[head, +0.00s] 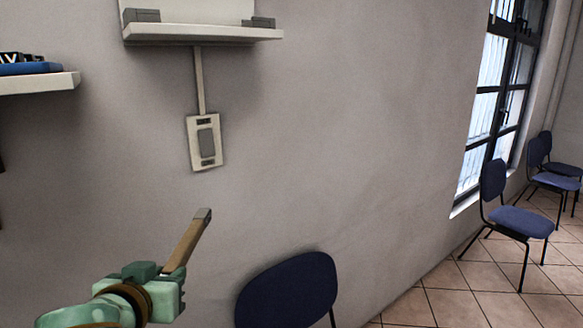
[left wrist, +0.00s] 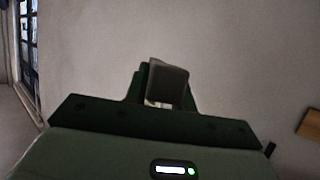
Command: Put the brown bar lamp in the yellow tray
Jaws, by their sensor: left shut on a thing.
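The brown bar lamp (head: 187,243) is a slim brown bar with a grey tip, and it points up and to the right in the head view. My left gripper (head: 165,280) is shut on its lower end and holds it in the air in front of the wall. In the left wrist view a grey block-like end (left wrist: 168,84), seemingly part of the lamp, shows at the fingers. The yellow tray is not in view. My right gripper is not in view.
A white shelf (head: 205,34) with a switch box (head: 205,142) below it is on the wall. Another shelf (head: 38,84) is at left. A blue chair (head: 288,292) stands below right of the lamp; more chairs (head: 515,218) stand by the window.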

